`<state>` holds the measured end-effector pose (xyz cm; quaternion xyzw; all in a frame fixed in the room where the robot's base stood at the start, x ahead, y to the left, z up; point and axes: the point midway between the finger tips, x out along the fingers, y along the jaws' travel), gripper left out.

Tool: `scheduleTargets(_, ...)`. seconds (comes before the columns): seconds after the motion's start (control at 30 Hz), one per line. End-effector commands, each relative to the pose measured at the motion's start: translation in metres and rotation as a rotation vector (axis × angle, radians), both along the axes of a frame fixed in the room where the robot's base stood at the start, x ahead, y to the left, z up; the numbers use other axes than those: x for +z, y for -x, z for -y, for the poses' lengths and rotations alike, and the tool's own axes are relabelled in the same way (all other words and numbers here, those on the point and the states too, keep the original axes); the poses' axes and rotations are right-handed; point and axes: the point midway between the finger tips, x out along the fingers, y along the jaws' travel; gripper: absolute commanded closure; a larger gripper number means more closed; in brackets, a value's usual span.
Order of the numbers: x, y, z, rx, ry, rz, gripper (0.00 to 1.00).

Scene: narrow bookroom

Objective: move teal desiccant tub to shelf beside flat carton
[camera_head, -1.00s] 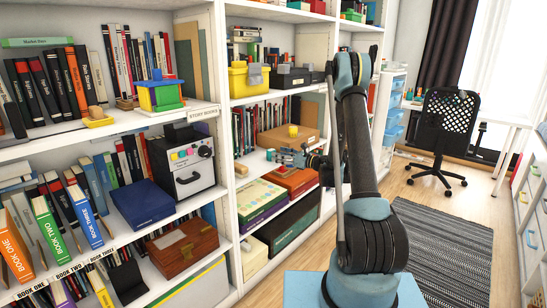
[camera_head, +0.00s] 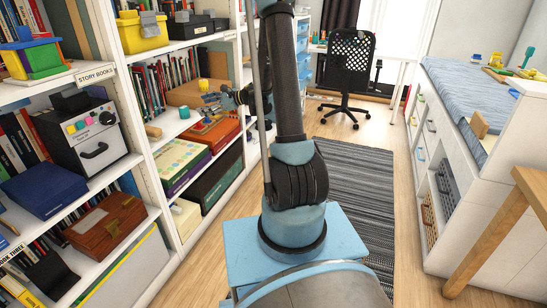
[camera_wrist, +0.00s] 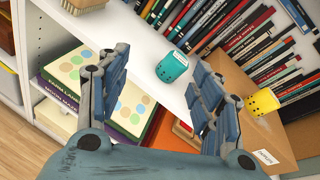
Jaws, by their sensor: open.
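The teal desiccant tub (camera_wrist: 172,66) stands on the white shelf board in the wrist view, with a pale label on its side. In the head view it is a small teal shape (camera_head: 184,112) left of my gripper (camera_head: 212,103). In the wrist view my gripper (camera_wrist: 157,70) is open, with one finger on each side of the picture. The tub shows in the gap beyond the fingertips, nearer the right finger; nothing is held. The flat carton (camera_wrist: 272,134) is brown cardboard, right of the tub; it also shows in the head view (camera_head: 188,95).
A yellow tub (camera_wrist: 262,102) sits on the carton. Books (camera_wrist: 225,30) line the shelf behind. A wooden brush (camera_wrist: 84,4) lies on the shelf to the left. Game boxes (camera_wrist: 75,85) fill the shelf below. A cushioned bench (camera_head: 465,110) stands at the right.

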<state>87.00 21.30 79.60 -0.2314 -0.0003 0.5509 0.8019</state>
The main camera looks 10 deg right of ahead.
Motion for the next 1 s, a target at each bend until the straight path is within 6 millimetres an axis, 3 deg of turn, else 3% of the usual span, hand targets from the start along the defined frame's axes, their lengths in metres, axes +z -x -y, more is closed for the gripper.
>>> scheduleTargets(0.2,0.021,0.042,0.008,0.069,0.199,0.117,0.40)
scheduleTargets(0.5,0.036,0.107,0.027,0.194,0.467,0.267,0.40)
scheduleTargets(1.0,0.034,0.227,0.078,0.475,0.884,0.476,0.40)
